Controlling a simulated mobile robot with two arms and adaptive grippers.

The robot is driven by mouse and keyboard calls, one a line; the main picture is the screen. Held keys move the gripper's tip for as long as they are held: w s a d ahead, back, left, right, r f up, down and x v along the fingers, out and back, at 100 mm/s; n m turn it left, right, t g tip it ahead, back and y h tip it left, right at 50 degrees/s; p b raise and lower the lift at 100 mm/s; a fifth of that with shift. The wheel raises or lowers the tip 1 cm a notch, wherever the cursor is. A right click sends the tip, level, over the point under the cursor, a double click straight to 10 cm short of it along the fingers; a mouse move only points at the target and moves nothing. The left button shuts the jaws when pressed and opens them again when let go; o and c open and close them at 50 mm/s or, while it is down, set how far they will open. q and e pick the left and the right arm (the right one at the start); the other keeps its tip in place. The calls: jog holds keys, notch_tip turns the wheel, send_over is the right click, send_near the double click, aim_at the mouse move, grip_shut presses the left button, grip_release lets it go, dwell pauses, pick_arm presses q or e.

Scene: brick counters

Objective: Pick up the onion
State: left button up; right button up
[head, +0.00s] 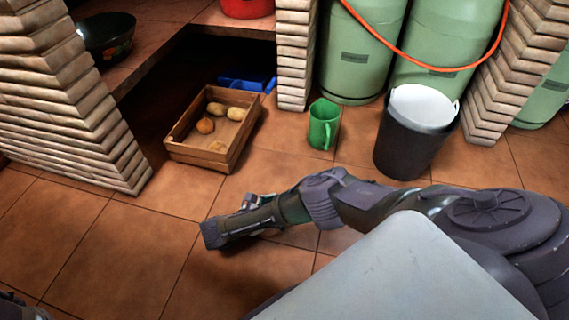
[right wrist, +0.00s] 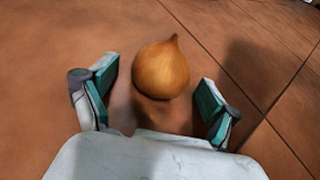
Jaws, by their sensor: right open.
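In the right wrist view a round golden-brown onion (right wrist: 161,70) with a pointed tip lies on the tiled floor. My right gripper (right wrist: 156,80) is open, with one teal-padded finger to each side of the onion. A gap shows between the onion and each finger. In the head view my right arm reaches in from the right and ends low over the floor, in front of the crate. This onion does not show in the head view; my arm seems to hide it. My left gripper is not identifiable in view.
Green gas cylinders (head: 365,60) and brick pillars (head: 293,60) are behind. Floor at left is clear.

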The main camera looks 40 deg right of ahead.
jog(key=c, duration=1.2)
jog(key=shift+r, duration=0.15)
jog(key=shift+c, duration=0.2)
